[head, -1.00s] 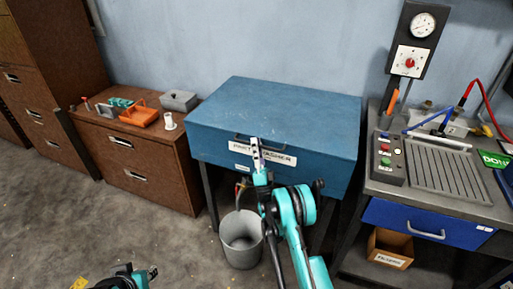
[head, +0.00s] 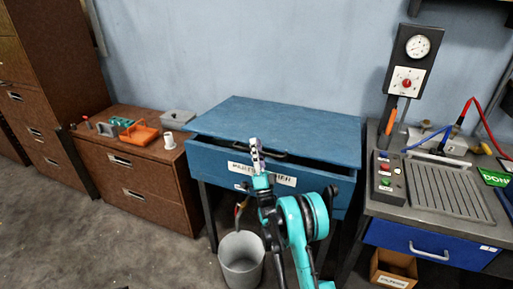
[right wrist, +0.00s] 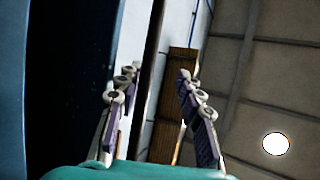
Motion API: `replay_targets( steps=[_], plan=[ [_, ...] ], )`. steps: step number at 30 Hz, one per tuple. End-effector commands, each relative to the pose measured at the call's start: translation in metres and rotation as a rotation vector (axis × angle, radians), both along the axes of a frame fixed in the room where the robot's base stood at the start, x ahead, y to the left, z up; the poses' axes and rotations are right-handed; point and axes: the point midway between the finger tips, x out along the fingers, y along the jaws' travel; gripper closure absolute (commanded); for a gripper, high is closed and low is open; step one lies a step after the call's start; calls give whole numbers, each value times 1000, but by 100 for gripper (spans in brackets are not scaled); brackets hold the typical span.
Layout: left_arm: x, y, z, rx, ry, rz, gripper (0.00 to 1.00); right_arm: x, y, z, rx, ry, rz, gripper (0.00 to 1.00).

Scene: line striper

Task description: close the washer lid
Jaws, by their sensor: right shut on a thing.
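The blue parts washer stands against the wall in the middle of the head view, with its label partly behind my right gripper. Its lid (head: 285,125) is slightly raised, with a dark gap between the lid's front edge and the washer body (head: 215,160). My right gripper (head: 255,147) is at the front of the lid, shut on the dark lid handle (head: 273,154). The fingers also show in the right wrist view (right wrist: 155,85); the grip itself is not clear there. My left gripper is out of view.
A grey bucket (head: 241,258) stands below the washer's front. A brown cabinet (head: 130,170) with an orange tray (head: 139,134) is on the left. A workbench with a grooved tray (head: 447,190) and blue drawer (head: 425,242) is close on the right.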

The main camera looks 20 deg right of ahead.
Motion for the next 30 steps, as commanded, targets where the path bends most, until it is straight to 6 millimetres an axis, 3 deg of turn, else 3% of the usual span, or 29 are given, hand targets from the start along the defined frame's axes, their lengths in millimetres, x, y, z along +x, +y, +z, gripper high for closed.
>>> replay_targets(
  steps=[30],
  plan=[
    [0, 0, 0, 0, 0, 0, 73, -36, -10, -66, 0, -4, 0, 69]
  ],
)
